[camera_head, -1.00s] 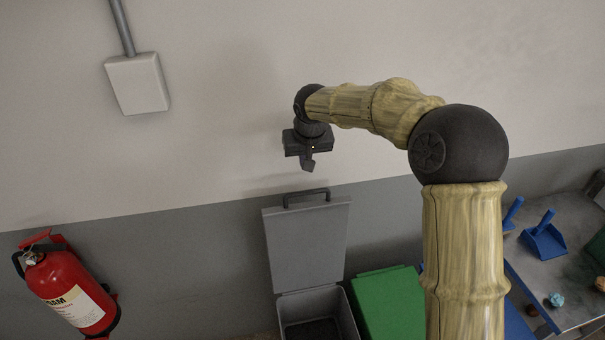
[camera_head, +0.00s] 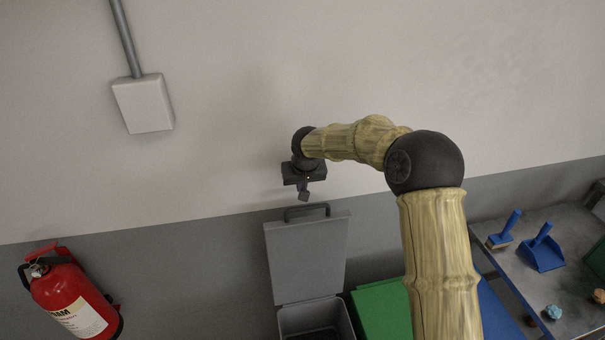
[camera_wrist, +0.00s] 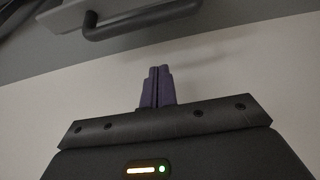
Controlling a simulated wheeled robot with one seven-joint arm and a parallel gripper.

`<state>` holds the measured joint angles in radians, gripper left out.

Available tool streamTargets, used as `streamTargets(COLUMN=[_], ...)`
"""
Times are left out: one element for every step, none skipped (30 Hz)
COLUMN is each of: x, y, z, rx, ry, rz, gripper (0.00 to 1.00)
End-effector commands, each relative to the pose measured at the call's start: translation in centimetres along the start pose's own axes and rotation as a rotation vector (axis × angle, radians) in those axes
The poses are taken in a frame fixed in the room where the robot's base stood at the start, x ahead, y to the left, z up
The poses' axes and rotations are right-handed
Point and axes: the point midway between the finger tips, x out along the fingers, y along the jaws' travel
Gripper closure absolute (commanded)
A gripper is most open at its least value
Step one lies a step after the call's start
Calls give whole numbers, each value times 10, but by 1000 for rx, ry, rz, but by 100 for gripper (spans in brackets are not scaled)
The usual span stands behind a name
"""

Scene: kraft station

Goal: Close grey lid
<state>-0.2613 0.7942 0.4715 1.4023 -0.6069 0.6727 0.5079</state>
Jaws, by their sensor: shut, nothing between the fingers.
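The grey lid (camera_head: 306,262) stands raised, nearly upright, behind its open grey bin (camera_head: 316,318) in the head view. A dark handle (camera_head: 307,207) sits on the lid's top edge. My gripper (camera_head: 304,196) is just above the handle, pointing down, and appears apart from it. In the wrist view my gripper's purple fingers (camera_wrist: 156,88) are shut together and empty. The handle also shows in the wrist view (camera_wrist: 140,20), beyond the fingertips, with part of the lid (camera_wrist: 70,18) beside it. The bin's lower part is out of view.
A green lid (camera_head: 382,309) is shut to the right of the grey bin. A red fire extinguisher (camera_head: 72,298) is at the lower left. A table (camera_head: 520,285) with a blue dustpan (camera_head: 542,248) and brush (camera_head: 503,231) is at the right. The wall is behind the bins.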

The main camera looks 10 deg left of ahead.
Motion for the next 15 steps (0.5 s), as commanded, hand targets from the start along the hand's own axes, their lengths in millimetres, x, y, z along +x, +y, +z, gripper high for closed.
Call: streamTargets(x=[6,10,15,20,24,24,21,20,19,18,17,16,15,14,13], y=[0,0,0,0,0,0,0,0,0,0,1,0,0,0,0], z=[0,-1,-1,-1,0,1,4,7,11,13,16,20,22,25,28], rx=[0,-1,-1,0,1,-1,-2,-1,-1,-2,-2,-1,-2,-2,-2], ry=[-3,-3,-2,-3,-3,0,0,0,-1,0,-1,-1,-1,-1,-1], rz=[-1,-1,-1,-1,-1,0,1,1,1,1,2,1,1,2,1], gripper=[100,100,100,100,100,100,100,100,100,100,100,100,100,100,100])
